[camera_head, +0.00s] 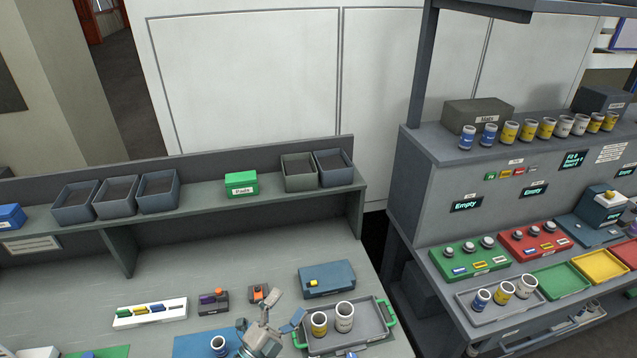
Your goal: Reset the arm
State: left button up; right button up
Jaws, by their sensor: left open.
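My left gripper (273,318) is at the bottom centre, low over the grey workbench (165,272). Its fingers are spread and nothing shows between them. My right gripper is not in view.
A blue-grey box (327,278) and small orange-and-dark devices (213,302) lie behind the gripper. A shelf (215,205) with bins runs along the back. A second station (475,215) with cups and coloured trays stands at right. The bench's left middle is clear.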

pick_arm(q)
jog(key=a+f+n+y, duration=0.8)
jog(key=a+n+y, duration=0.4)
jog(key=n, duration=0.1)
jog(key=s+a+f+n+g+y, duration=0.35)
jog(key=s+f+n+g, duration=0.2)
jog(key=f, duration=0.55)
jog(key=s+d+f+n+g+h, duration=0.1)
jog(key=s+f+g, duration=0.35)
jog(key=s, duration=0.55)
jog(key=s+f+n+g+h, duration=0.1)
jog(key=s+f+g, duration=0.4)
jog(key=s, duration=0.4)
notch_tip(320, 180, down, 27)
jog(key=s+b, duration=0.1)
jog(key=s+a+f, duration=0.1)
jog(key=s+f, duration=0.8)
jog(key=s+a+f+g+b, duration=0.1)
jog(key=s+a+f, duration=0.1)
jog(key=s+f, duration=0.7)
jog(key=shift+s+a+m+g+y, duration=0.25)
jog(key=shift+m+g+y, duration=0.05)
jog(key=shift+m+y, duration=0.05)
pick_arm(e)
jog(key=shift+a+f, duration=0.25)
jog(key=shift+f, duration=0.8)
